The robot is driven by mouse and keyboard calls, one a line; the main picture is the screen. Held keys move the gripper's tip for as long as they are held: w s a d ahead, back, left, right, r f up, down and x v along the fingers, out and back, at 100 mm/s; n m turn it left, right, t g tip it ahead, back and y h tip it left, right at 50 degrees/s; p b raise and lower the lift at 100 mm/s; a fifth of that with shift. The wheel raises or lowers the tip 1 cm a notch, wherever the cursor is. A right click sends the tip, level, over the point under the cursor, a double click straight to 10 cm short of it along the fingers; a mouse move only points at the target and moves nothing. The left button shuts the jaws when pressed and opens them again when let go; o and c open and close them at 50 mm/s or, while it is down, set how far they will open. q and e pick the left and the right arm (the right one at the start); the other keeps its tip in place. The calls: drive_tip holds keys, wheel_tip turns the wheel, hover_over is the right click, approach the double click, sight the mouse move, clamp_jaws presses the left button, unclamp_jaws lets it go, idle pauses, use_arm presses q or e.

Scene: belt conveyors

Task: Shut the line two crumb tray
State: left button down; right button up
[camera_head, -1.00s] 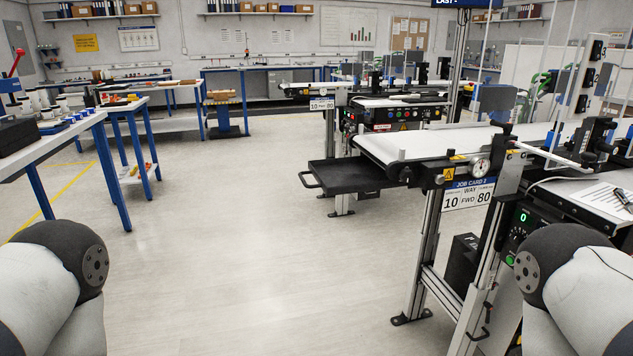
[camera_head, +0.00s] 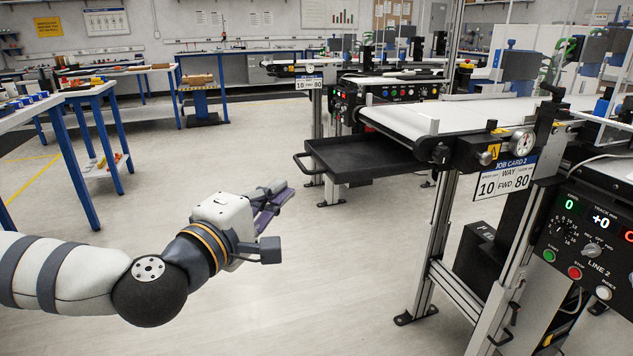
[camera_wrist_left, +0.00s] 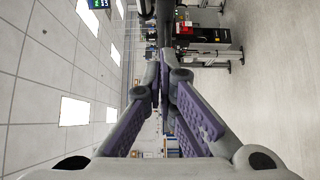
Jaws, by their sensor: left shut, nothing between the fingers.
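The black crumb tray (camera_head: 365,158) sticks out to the left from under the end of the line two conveyor (camera_head: 420,118), with its loop handle at its left end. My left gripper (camera_head: 283,190) is in front of the tray and lower left of its handle, apart from it. Its purple-padded fingers are shut with nothing between them. In the left wrist view the fingers (camera_wrist_left: 178,85) come together, and dark machine parts show beyond them. My right gripper is in neither view.
The line two control panel (camera_head: 590,240) is at the right, below the conveyor. The job card (camera_head: 505,180) hangs on the conveyor frame, whose metal leg (camera_head: 432,250) stands on the floor. A blue-legged bench (camera_head: 75,150) stands at the left. The floor between is clear.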

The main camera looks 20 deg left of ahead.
sight(326, 165)
use_arm(q)
drive_tip(key=shift+w+d, duration=0.7)
drive_tip(key=shift+w, duration=0.4)
drive_tip(key=shift+w+d, duration=0.7)
drive_tip(key=shift+w, duration=0.45)
drive_tip(key=shift+w+d, duration=0.7)
drive_tip(key=shift+w, duration=0.4)
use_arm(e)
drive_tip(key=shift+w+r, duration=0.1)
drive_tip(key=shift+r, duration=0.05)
